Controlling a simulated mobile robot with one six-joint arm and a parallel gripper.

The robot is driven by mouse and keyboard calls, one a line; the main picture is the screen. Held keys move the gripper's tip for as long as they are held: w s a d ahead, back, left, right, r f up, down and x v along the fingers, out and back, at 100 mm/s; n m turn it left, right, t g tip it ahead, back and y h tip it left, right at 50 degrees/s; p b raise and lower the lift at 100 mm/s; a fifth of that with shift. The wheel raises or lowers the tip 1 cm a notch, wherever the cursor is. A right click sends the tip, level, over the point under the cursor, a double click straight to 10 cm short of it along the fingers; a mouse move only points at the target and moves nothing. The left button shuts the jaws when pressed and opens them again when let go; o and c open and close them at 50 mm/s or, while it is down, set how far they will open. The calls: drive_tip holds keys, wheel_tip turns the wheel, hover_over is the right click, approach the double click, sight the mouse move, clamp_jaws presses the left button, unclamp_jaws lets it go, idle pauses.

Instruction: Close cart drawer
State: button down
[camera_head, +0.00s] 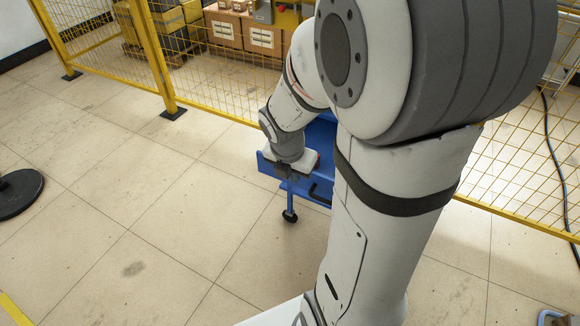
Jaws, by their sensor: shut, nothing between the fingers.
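The blue cart (324,131) stands against the yellow fence, mostly hidden behind my arm. One of its legs ends in a black caster on the floor. A blue front face (266,167) shows beside my gripper, and a dark handle (317,194) shows to its right. How far the drawer stands open cannot be told, because my arm covers most of the cart. My gripper (289,173) points down at the cart's front left part, with its fingers shut and empty. Whether it touches the blue face is unclear.
A yellow mesh fence (160,60) runs behind the cart and on to the right. Boxes (243,32) stand beyond it. A black round base (18,191) stands at the left edge. A black cable hangs at the right. The tiled floor left of the cart is clear.

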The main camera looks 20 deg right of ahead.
sight(304, 181)
drive_tip(key=w+d+f+b, duration=0.1)
drive_tip(key=f, duration=0.2)
drive_tip(key=w+d+f+b, duration=0.1)
drive_tip(key=d+f, duration=0.1)
drive_tip(key=f, duration=0.1)
drive_tip(key=w+d+f+b, duration=0.1)
drive_tip(key=f, duration=0.2)
drive_tip(key=shift+w+d+f+b, duration=0.1)
drive_tip(key=shift+d+f+b, duration=0.05)
drive_tip(key=shift+f+b, duration=0.2)
drive_tip(key=shift+w+d, duration=0.35)
